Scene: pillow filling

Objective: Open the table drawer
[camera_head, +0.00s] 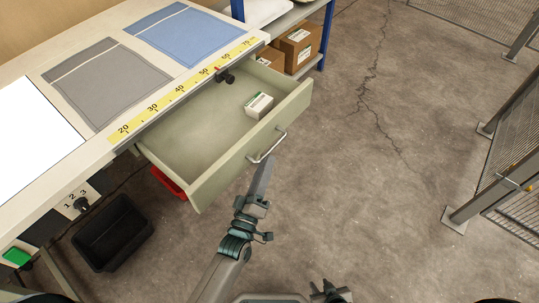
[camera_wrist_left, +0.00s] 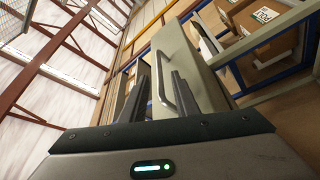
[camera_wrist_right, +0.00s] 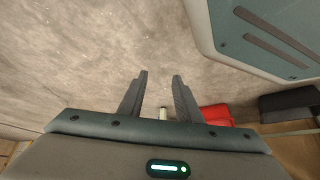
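The table drawer (camera_head: 205,125) is pulled well out from under the table, its inside exposed. Its silver bar handle (camera_head: 268,147) is on the front panel. My left gripper (camera_head: 266,162) is just in front of the handle. In the left wrist view its two fingers (camera_wrist_left: 160,78) are apart, and the handle (camera_wrist_left: 166,80) shows between them in the picture; I cannot tell if they touch it. My right gripper (camera_head: 330,291) is low at the bottom edge of the head view. In the right wrist view its fingers (camera_wrist_right: 159,76) are apart with nothing gripped.
A small white and green box (camera_head: 259,105) lies in the drawer. A red bin (camera_head: 168,184) is under it and a black bin (camera_head: 112,232) stands on the floor. Cardboard boxes (camera_head: 298,47) sit on a shelf at the right. The floor (camera_head: 365,190) right of the drawer is clear.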

